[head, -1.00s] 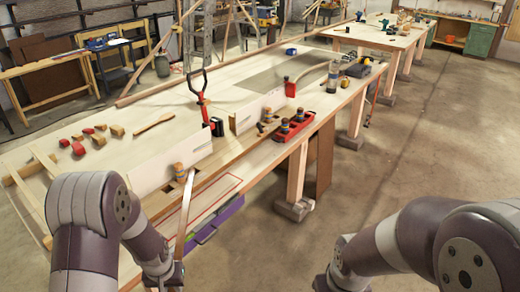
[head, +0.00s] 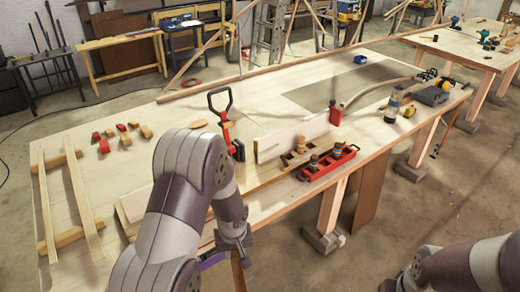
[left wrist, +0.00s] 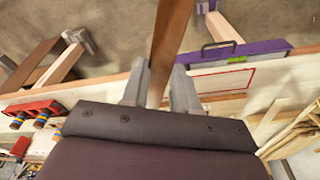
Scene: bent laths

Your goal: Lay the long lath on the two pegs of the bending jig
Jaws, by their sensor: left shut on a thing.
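My left gripper (head: 237,246) is shut on the long lath (left wrist: 171,45), a brown strip that runs away between the fingers in the left wrist view (left wrist: 159,84). In the head view only a short piece of the lath (head: 238,272) shows below the gripper, over the bench's front edge. The bending jig is partly hidden behind my left arm. A white board (head: 285,139) and a wooden block with a striped peg (head: 300,143) show to the right of the arm. Any peg behind the arm is hidden. My right gripper is out of view.
A red tray (head: 330,166) with striped pieces stands at the bench's front edge. A red-handled tool (head: 222,120) stands behind the jig. Two pale laths (head: 83,195) lie across blocks at left. A purple case (left wrist: 238,53) lies beside the bench's front edge.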

